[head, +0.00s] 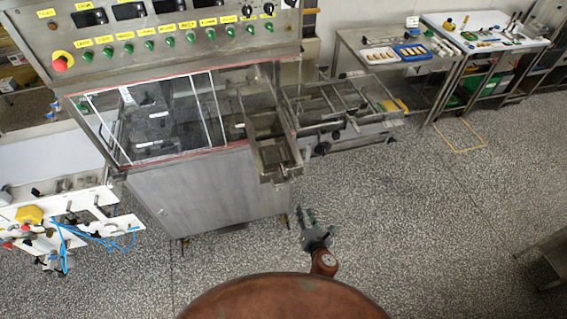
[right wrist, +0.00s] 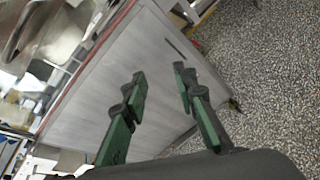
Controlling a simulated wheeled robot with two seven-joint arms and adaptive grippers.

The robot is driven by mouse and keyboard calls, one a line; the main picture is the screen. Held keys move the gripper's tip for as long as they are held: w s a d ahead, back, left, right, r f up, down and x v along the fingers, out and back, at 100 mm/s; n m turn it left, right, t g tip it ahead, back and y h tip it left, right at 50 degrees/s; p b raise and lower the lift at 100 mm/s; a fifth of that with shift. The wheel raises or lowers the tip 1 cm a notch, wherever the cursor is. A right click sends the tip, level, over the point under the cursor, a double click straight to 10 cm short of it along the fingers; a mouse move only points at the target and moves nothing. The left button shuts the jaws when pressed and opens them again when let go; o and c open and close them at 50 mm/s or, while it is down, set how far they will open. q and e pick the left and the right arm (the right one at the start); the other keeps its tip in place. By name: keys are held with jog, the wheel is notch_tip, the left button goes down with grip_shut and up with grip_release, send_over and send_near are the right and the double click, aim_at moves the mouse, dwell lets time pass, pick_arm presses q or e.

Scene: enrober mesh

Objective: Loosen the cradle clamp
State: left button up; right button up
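I cannot pick out the cradle clamp for certain. The steel enrober machine (head: 205,190) has a trough (head: 272,150) jutting from its right front and a frame of rods and rails (head: 335,105) on its right side. Small dark knobs (head: 322,148) show low on that frame, too small to make out. My right gripper (head: 307,216) is in front of and below the trough, apart from the machine. In the right wrist view its two green and black fingers (right wrist: 160,77) stand apart with nothing between them, before the grey cabinet panel. My left gripper is not in view.
A control panel (head: 170,35) with green knobs and a red stop button (head: 62,60) tops the machine. A white bench unit with blue hoses (head: 85,230) stands at left. Tables with trays (head: 395,53) stand at back right. The speckled floor (head: 430,220) at right is mostly clear.

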aim_at(283, 170)
jog(key=s+a+r+n+t+y+p, duration=0.1)
jog(key=a+r+n+t, duration=0.15)
jog(key=r, duration=0.75)
jog(key=a+r+n+t+y+p, duration=0.1)
jog(key=a+r+n, duration=0.3)
jog(key=r, duration=0.7)
jog(key=x, duration=0.7)
jog(key=shift+w+a+f+p, duration=0.1)
jog(key=shift+a+f+p, duration=0.05)
jog(key=shift+f+p, duration=0.15)
jog(key=shift+c, duration=0.2)
grip_shut()
